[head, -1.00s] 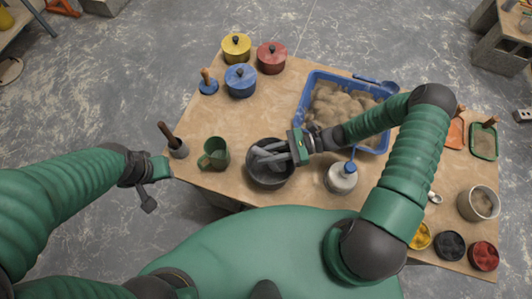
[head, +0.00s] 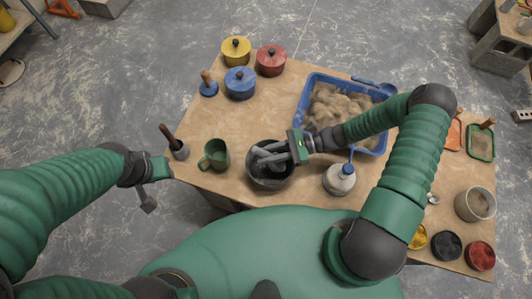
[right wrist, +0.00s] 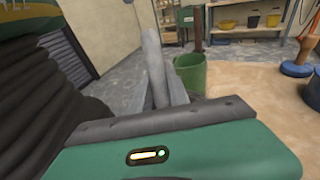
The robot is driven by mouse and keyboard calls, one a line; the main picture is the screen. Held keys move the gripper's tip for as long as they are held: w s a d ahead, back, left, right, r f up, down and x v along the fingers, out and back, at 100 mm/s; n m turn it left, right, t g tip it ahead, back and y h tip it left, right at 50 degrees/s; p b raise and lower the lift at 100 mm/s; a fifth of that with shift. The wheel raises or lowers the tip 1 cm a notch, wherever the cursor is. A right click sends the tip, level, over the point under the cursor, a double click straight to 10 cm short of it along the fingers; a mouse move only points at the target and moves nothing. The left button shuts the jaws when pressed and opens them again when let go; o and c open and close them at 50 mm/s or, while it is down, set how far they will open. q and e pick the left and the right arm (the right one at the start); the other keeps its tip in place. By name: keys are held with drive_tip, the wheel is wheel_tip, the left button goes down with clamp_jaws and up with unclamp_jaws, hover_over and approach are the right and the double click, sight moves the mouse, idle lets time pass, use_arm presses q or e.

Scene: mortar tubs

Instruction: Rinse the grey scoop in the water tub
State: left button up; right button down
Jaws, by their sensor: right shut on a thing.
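The dark round tub (head: 272,182), which I take for the water tub, stands near the table's front edge. My right gripper (head: 268,156) reaches into its mouth from the right, its grey fingers shut on a grey thing that I take for the grey scoop. The scoop's outline is hard to tell from the fingers, and its lower part is hidden in the tub. In the right wrist view the grey fingers (right wrist: 162,80) point away, with the tub hidden behind the gripper body. My left gripper (head: 153,180) is off the table's left edge; its jaws are unclear.
A blue tray of sand (head: 312,88) lies behind my right forearm. Lidded pots (head: 240,82) stand at the back left. The table's middle left is clear.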

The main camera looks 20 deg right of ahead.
drive_tip(key=shift+f+b, duration=0.95)
drive_tip(key=shift+f, duration=0.1)
drive_tip(key=shift+r+p, duration=1)
drive_tip(key=shift+r, duration=0.15)
drive_tip(key=shift+f+b, duration=0.95)
drive_tip(key=shift+f, duration=0.2)
drive_tip(key=shift+r+p, duration=1.1)
drive_tip(key=shift+r, duration=0.1)
drive_tip(key=shift+f+b, duration=0.95)
drive_tip(key=shift+f, duration=0.25)
drive_tip(key=shift+r, duration=0.15)
drive_tip(key=shift+r+p, duration=1)
drive_tip(key=shift+r, duration=0.05)
drive_tip(key=shift+f+b, duration=0.95)
drive_tip(key=shift+f, duration=0.25)
